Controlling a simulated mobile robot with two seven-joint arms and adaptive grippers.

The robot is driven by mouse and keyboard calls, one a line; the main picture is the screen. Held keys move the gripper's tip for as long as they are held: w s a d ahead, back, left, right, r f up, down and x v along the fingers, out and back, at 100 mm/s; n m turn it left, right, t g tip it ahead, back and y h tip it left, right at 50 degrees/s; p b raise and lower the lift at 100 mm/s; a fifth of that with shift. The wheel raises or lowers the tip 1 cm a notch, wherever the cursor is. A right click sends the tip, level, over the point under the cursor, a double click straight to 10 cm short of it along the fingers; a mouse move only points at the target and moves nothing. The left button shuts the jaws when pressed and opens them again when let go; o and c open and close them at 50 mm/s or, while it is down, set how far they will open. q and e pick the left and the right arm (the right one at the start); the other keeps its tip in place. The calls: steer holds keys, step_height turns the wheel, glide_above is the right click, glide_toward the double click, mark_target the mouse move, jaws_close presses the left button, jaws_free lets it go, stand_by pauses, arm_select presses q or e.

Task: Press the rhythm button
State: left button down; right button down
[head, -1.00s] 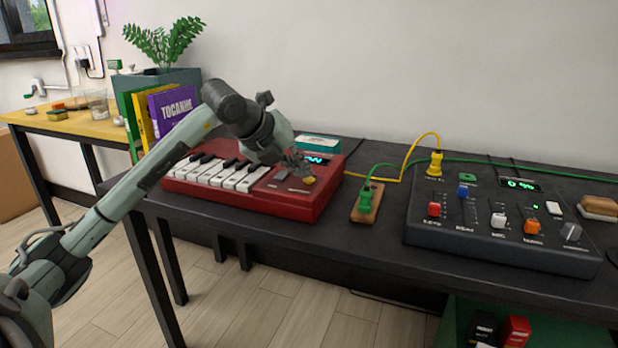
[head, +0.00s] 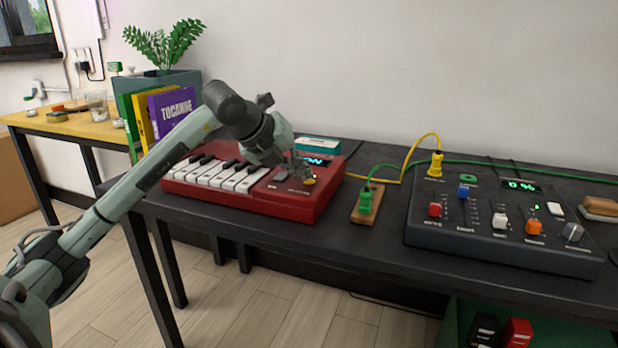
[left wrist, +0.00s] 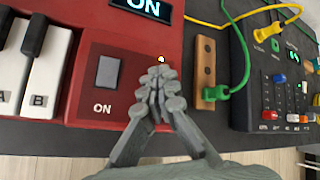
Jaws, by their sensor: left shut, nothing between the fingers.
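The red keyboard (head: 285,208) lies on the dark table, with white and black keys on its left. A small yellow button (head: 309,182) sits near its right front corner. In the left wrist view a small yellow glowing spot (left wrist: 161,59) shows just beyond my fingertips; the fingers hide the surface below it. My left gripper (head: 302,172) is shut and empty, its tips at or just over the yellow button; contact cannot be told. It fills the lower middle of the left wrist view (left wrist: 160,78). A grey switch (left wrist: 107,72) marked ON is left of the fingers. The display (left wrist: 142,6) reads ON. My right gripper is out of view.
A wooden block (head: 367,205) with a green plug stands right of the keyboard. The dark mixer (head: 480,240) with coloured sliders is farther right. Yellow and green cables run behind. Books (head: 172,108) and a planter (head: 160,82) stand behind the arm.

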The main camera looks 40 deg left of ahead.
arm_select(q)
steer(key=shift+r, duration=0.1)
steer(key=shift+r+p, duration=2.15)
steer(key=shift+r, duration=0.9)
